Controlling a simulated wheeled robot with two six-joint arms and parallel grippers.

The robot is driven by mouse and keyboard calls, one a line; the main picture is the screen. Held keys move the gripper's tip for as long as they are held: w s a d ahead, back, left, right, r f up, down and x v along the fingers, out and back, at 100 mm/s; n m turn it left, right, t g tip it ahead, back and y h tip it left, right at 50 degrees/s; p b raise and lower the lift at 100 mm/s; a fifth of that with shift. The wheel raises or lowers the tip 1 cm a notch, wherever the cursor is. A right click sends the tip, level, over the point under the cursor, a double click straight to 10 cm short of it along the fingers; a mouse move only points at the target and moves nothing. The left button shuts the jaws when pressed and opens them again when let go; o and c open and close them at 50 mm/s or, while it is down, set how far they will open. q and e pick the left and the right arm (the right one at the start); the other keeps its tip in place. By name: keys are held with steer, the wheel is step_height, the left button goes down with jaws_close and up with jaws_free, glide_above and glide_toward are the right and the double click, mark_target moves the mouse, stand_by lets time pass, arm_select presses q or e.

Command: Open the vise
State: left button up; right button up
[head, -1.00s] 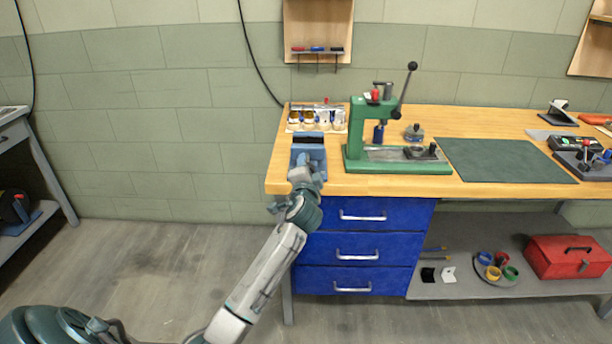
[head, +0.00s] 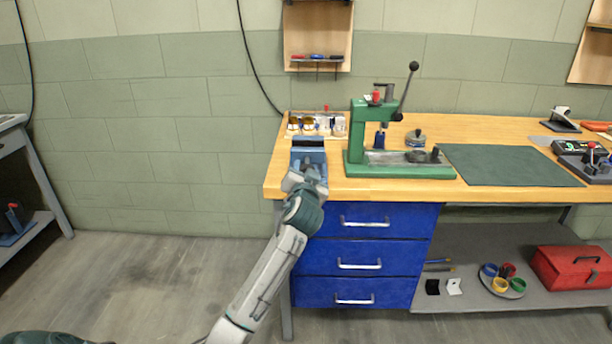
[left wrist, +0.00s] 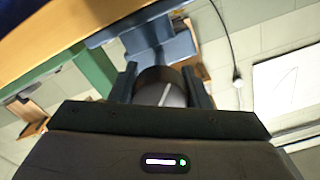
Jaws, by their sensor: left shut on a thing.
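The blue vise (head: 309,147) stands at the left front corner of the wooden bench top, with dark jaws along its far side. It also shows in the left wrist view (left wrist: 178,48). My left gripper (head: 309,178) is at the front of the vise, and its arm hides the vise's front end in the head view. In the left wrist view the two fingers of my left gripper (left wrist: 160,82) sit on either side of a round, dark grey part (left wrist: 160,92) at the vise's front, shut on it. A light stripe crosses this part.
A green press (head: 398,165) stands just right of the vise. A rack of small containers (head: 318,123) is behind the vise. A green mat (head: 510,165) lies farther right. Blue drawers (head: 358,262) are below the bench top.

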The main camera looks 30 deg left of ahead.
steer(key=shift+r, duration=0.3)
arm_select(q)
steer(key=o, duration=1)
steer(key=shift+c, duration=0.2)
steer(key=v, duration=1.1)
steer(key=shift+b, duration=0.35)
arm_select(e)
steer(key=shift+v, duration=1.05)
arm_select(q)
steer(key=shift+w+f, duration=0.1)
steer(key=shift+f, duration=0.05)
arm_select(e)
steer(key=shift+w+r, duration=0.1)
steer(key=shift+w, duration=0.05)
